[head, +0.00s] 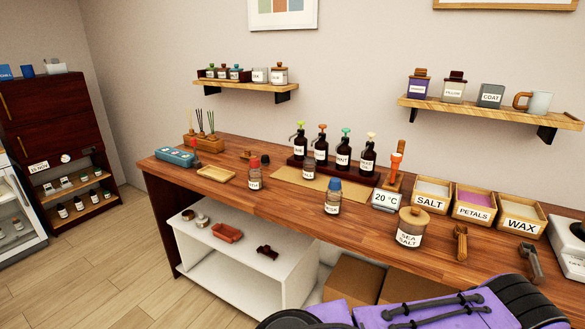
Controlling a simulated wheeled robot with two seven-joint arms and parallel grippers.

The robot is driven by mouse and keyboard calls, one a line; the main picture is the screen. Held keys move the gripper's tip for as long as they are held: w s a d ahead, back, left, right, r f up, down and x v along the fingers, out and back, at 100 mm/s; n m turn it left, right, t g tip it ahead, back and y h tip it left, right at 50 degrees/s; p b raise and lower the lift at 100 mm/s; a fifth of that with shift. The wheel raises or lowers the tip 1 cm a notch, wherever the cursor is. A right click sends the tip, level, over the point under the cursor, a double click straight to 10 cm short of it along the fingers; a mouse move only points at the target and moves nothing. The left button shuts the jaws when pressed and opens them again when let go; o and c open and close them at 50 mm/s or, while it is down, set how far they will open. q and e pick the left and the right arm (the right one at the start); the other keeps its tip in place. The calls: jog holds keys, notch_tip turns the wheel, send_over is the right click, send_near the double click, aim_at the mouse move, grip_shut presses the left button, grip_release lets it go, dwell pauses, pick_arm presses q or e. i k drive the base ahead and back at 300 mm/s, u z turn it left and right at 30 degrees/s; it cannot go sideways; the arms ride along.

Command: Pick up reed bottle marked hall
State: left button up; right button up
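Several reed bottles (211,132) with thin dark and light sticks stand in a wooden holder (190,143) at the far left end of the wooden counter. They are small here, and I cannot read a hall label on any of them. Neither of my grippers shows in the head view. Only purple and black parts of my own body show at the bottom right.
A teal box (175,157) and a shallow wooden tray (216,173) lie in front of the reed bottles. A red-capped dropper bottle (254,180), a blue-capped bottle (333,203) and a sea salt jar (411,232) stand along the front. Pump bottles (341,158) stand behind.

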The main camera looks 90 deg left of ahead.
aim_at(310, 166)
jog(key=u, duration=2)
